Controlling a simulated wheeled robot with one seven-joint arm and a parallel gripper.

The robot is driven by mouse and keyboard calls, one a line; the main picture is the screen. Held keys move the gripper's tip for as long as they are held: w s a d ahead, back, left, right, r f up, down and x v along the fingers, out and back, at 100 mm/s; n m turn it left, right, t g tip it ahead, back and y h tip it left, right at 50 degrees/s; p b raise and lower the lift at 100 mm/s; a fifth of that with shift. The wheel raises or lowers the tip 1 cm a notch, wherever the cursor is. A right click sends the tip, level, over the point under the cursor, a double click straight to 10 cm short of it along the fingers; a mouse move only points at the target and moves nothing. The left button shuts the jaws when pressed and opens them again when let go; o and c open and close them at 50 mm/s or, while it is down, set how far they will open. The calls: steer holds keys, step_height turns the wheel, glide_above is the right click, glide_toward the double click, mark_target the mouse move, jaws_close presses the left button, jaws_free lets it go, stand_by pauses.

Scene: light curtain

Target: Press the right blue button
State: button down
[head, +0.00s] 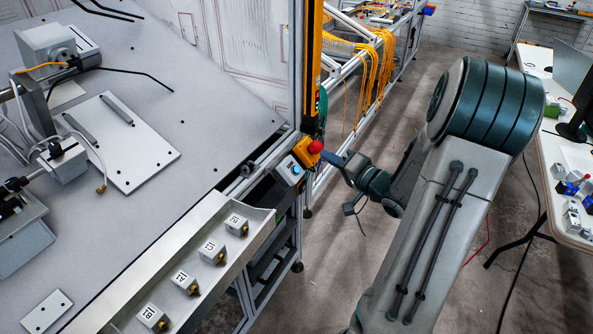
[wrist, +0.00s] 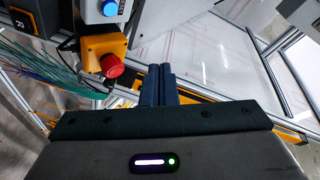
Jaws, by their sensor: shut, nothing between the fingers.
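A grey button box (head: 287,172) is mounted on the frame at the table's corner. It carries a small blue button (head: 296,170), which also shows at the top edge of the wrist view (wrist: 110,8). I cannot make out a second blue button clearly. Beside it is a red mushroom button (head: 315,147) on a yellow-orange box; it also shows in the wrist view (wrist: 112,66). My gripper (head: 328,157) is shut and empty, close to the red button on its right side in the head view. In the wrist view its closed fingers (wrist: 160,72) are right of the red button, apart from the blue one.
A grey worktable (head: 225,105) fills the left, with a metal tray of numbered blocks (head: 213,250) along its edge. A yellow light curtain post (head: 313,70) rises behind the buttons. Orange cables (head: 375,70) hang behind. Open floor lies right of the buttons.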

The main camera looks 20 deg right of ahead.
mark_target(296, 170)
steer(key=shift+f, duration=0.1)
steer(key=w+a+f+b, duration=0.4)
steer(key=w+f+b, duration=0.1)
steer(key=f+b, duration=0.1)
steer(key=shift+b, duration=0.35)
steer(key=shift+f, duration=0.1)
stand_by(1.9)
steer(key=shift+w+a+f, duration=0.1)
steer(key=shift+w+f, duration=0.1)
steer(key=shift+w+a+f, duration=0.2)
steer(key=shift+w+f, duration=0.05)
steer(key=shift+f, duration=0.05)
stand_by(0.8)
stand_by(0.3)
steer(key=shift+s+d+r+p, duration=0.35)
steer(key=shift+s+r+p, duration=0.15)
steer(key=shift+p, duration=0.2)
steer(key=shift+r, duration=0.1)
